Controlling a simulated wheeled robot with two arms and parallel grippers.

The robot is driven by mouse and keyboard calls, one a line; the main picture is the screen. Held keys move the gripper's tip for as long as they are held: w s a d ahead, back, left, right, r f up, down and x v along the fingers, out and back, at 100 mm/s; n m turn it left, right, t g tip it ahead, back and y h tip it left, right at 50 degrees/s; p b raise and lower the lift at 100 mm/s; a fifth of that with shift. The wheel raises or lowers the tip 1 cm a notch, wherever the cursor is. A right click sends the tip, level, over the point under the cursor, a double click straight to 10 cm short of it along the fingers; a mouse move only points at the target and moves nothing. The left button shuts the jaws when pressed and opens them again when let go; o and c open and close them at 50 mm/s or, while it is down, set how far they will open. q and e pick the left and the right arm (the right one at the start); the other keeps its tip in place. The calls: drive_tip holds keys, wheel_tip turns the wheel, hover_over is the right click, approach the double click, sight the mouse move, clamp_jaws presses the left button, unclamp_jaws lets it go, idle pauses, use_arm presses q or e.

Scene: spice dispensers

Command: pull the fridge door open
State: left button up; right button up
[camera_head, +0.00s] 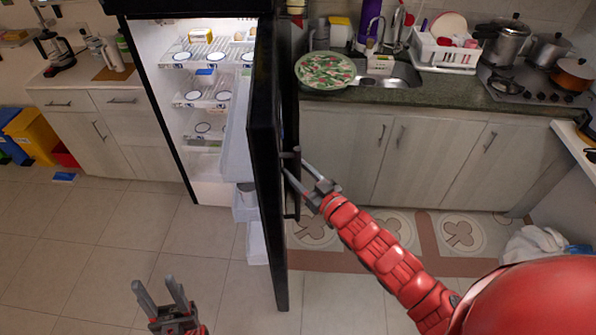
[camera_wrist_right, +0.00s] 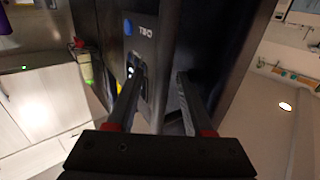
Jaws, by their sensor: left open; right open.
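The black fridge door (camera_head: 264,150) stands open, swung out toward me, nearly edge-on in the head view. The lit fridge interior (camera_head: 207,90) shows to its left, with plates on shelves. My right gripper (camera_head: 291,165) is open at the outer face of the door, by the dark handle (camera_head: 292,195). In the right wrist view, the open fingers (camera_wrist_right: 158,95) point at the dark door (camera_wrist_right: 150,50); I cannot tell whether they touch it. My left gripper (camera_head: 160,292) is open and empty, low above the floor, left of the door.
Counters with cabinets stand left (camera_head: 100,125) and right (camera_head: 425,160) of the fridge. The right counter holds a sink (camera_head: 400,75), a dish rack (camera_head: 445,52) and pots (camera_head: 505,42). Yellow and blue bins (camera_head: 32,133) stand at far left. The tiled floor (camera_head: 130,230) before the fridge is clear.

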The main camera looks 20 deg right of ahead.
drive_tip(key=shift+s, duration=0.1)
drive_tip(key=shift+s+d+f, duration=0.1)
drive_tip(key=shift+s+d, duration=0.15)
drive_tip(key=shift+s, duration=0.2)
drive_tip(key=b+v, duration=0.1)
drive_tip(key=v, duration=0.4)
drive_tip(key=p+v, duration=1)
drive_tip(key=v, duration=0.1)
drive_tip(key=shift+p, duration=0.3)
drive_tip(key=shift+s, duration=0.15)
